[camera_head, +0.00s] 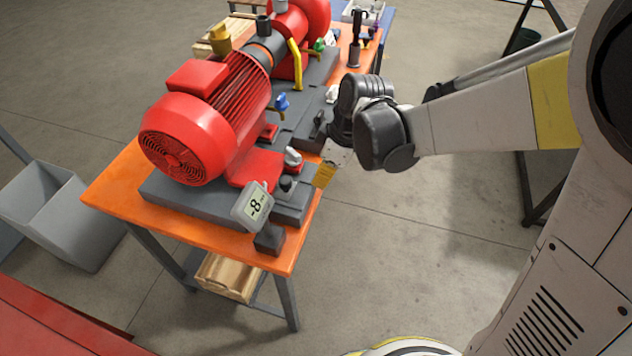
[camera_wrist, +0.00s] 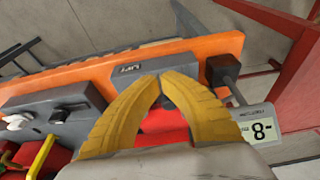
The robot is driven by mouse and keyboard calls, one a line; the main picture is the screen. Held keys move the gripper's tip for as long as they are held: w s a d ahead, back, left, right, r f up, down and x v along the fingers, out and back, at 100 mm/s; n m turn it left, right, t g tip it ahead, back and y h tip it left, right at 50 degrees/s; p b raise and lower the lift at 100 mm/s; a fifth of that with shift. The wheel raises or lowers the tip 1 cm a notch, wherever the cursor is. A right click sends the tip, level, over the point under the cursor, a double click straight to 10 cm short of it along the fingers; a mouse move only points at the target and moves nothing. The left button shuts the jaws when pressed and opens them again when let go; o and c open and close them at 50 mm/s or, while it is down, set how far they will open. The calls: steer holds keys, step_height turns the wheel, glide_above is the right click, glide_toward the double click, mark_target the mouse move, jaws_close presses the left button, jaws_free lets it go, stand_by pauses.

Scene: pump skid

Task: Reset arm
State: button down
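My gripper (camera_wrist: 160,76) shows in the wrist view as two yellow ribbed fingers whose tips meet, with nothing seen between them. In the head view its yellow fingers (camera_head: 325,174) hang below my dark wrist, by the right edge of the orange table (camera_head: 118,196). My arm reaches in from the right of that view, bent down at the wrist.
A red motor (camera_head: 188,134) and pump stand on the skid. A grey bin (camera_head: 62,215) stands at left. Open floor (camera_head: 400,250) lies right of the table.

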steer(key=s+d+r+m+t+h, duration=0.3)
steer(key=s+d+r+m+t, duration=0.3)
steer(key=s+d+r+m, duration=0.6)
steer(key=d+r+m, duration=0.1)
steer(key=d+m, duration=0.1)
steer(key=d, duration=0.2)
steer(key=shift+s+d+r+p, duration=0.15)
steer(key=shift+s+r+p, duration=0.05)
steer(key=shift+p, duration=0.2)
stand_by(1.5)
